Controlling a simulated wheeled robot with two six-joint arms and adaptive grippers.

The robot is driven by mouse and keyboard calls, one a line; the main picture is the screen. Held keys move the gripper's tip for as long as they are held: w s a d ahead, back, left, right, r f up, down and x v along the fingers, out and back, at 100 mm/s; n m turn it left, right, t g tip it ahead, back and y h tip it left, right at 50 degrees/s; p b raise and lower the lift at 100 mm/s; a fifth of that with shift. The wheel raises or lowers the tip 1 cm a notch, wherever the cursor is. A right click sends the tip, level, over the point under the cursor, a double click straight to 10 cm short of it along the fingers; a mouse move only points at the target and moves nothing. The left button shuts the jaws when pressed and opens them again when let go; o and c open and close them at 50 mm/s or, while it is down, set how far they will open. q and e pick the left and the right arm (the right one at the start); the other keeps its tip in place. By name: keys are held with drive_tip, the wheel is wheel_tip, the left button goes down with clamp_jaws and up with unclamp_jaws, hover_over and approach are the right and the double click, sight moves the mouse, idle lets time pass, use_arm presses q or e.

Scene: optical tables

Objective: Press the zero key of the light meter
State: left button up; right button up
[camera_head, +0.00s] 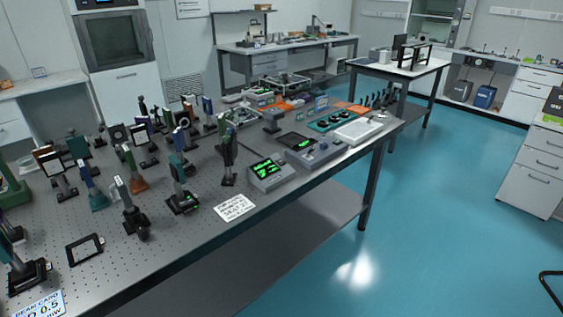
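A grey box-shaped instrument with a lit green display (268,172) stands near the front edge of the perforated optical table (205,225). A second grey console (318,153) with a dark top panel and a small green readout stands just behind it to the right. I cannot tell from their labels which of the two is the light meter. The keys are too small to make out, so I cannot tell which one is the zero key. Neither of my grippers shows in this view.
Several post-mounted optics (180,175) crowd the table's left and middle. A white printed card (234,207) lies left of the display instrument. A teal tray (331,120) and a white tray (359,131) sit farther right. Open blue floor (430,225) lies right of the table.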

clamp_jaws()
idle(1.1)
